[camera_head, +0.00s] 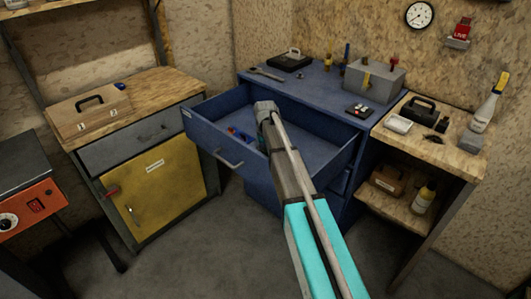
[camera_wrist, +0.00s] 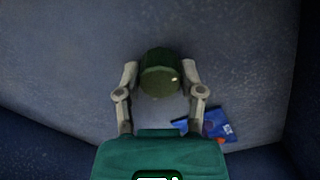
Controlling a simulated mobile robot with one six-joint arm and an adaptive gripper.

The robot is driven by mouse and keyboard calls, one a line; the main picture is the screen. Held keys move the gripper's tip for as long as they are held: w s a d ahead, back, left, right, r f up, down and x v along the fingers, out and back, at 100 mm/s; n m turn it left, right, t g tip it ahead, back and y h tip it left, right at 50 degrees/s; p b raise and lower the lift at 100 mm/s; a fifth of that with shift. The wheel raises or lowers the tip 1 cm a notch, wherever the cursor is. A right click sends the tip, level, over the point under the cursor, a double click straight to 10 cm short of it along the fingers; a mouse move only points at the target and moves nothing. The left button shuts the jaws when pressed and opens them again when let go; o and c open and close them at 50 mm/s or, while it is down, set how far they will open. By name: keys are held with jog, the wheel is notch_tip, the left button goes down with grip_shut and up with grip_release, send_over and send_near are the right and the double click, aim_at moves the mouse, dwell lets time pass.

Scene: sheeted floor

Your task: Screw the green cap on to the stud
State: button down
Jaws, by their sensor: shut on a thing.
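The green cap (camera_wrist: 160,74) sits between the two fingers of my gripper (camera_wrist: 160,71) in the wrist view, and the fingers are shut on it. Below and around it is the grey floor of the open blue drawer (camera_head: 231,166). I cannot tell whether the cap touches that floor. In the head view my arm reaches over the drawer and hides the cap and the fingertips. Small upright parts (camera_head: 327,63) stand at the back of the blue bench top (camera_head: 313,84); I cannot tell which is the stud.
Blue and red items (camera_wrist: 224,131) lie in the drawer close to the right finger. A grey box (camera_head: 384,84) and a black case (camera_head: 290,60) stand on the bench. A wooden box (camera_head: 92,110) is on the left cabinet, and a spray bottle (camera_head: 487,105) on the right shelf.

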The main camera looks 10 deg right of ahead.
aim_at(265, 150)
jog(key=shift+r+p, duration=1.9)
jog(key=shift+r, duration=0.15)
jog(key=shift+r, duration=0.1)
jog(key=shift+r+p, duration=1.95)
jog(key=shift+p, duration=0.1)
jog(key=c, duration=0.9)
grip_release()
jog(key=c, duration=1.9)
grip_release()
notch_tip(265, 150, up, 25)
jog(key=p, duration=2.5)
